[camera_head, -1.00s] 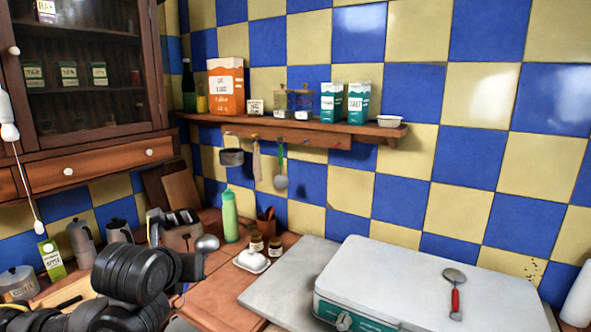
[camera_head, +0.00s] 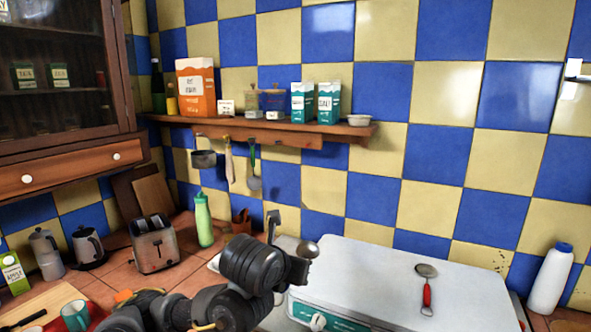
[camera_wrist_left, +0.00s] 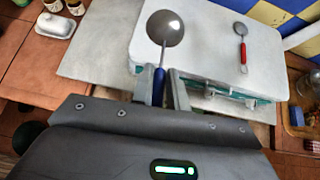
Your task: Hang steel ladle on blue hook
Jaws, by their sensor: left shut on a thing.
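The steel ladle has a round shiny bowl (camera_head: 307,249) and a blue handle, seen in the left wrist view (camera_wrist_left: 165,28). My left gripper (camera_wrist_left: 161,82) is shut on the blue handle, with the bowl beyond the fingertips. In the head view my left gripper (camera_head: 288,246) is over the left edge of the white-topped box, below the wall rail. The wooden hook rail (camera_head: 285,140) runs under the shelf. Its hooks are too small for me to pick out the blue one. My right gripper is not in view.
A small pan (camera_head: 204,159), a beige-handled utensil (camera_head: 229,160) and a green-handled ladle (camera_head: 253,183) hang from the rail. The rail's right part looks free. A red-handled spoon (camera_head: 427,290) lies on the box (camera_head: 375,270). A green bottle (camera_head: 203,220) and toaster (camera_head: 153,245) stand left.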

